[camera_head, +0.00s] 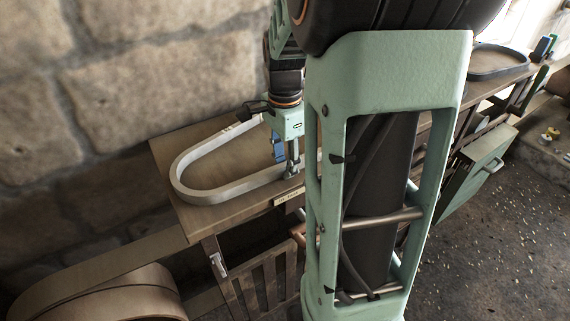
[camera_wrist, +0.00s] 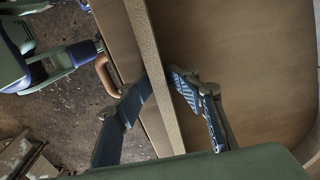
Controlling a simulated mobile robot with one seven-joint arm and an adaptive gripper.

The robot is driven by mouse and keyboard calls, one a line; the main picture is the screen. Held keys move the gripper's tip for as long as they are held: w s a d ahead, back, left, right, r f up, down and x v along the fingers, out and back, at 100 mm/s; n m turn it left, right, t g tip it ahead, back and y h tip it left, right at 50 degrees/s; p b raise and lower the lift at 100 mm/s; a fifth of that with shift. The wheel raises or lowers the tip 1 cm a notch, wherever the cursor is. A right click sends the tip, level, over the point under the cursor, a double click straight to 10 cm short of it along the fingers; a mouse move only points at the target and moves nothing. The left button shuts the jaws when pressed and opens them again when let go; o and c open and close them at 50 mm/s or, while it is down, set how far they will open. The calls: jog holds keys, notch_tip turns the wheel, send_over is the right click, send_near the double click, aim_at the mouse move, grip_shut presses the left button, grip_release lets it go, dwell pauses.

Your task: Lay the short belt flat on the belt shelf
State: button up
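A pale, long loop-shaped belt (camera_head: 228,187), which I take to be the short belt, is over the wooden shelf (camera_head: 187,139) by the stone wall. Its loop is level; I cannot tell whether its lower edge touches the wood everywhere. My gripper (camera_head: 292,171) points down at the belt's near side. In the wrist view my gripper (camera_wrist: 161,75) has one finger on each side of the belt's strip (camera_wrist: 150,60), with the tips close against it. It looks shut on the strip. My own arm hides the belt's right end in the head view.
A dark belt (camera_head: 497,62) lies on the surface at the upper right. A large brown loop (camera_head: 110,300) is at the lower left. A small label (camera_head: 289,197) is on the shelf's front edge. A green cabinet door (camera_head: 474,172) stands out at the right.

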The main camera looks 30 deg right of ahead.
jog(key=shift+s, duration=0.1)
notch_tip(320, 180, up, 19)
jog(key=p, duration=0.6)
dwell(0.3)
jog(key=shift+f, duration=0.1)
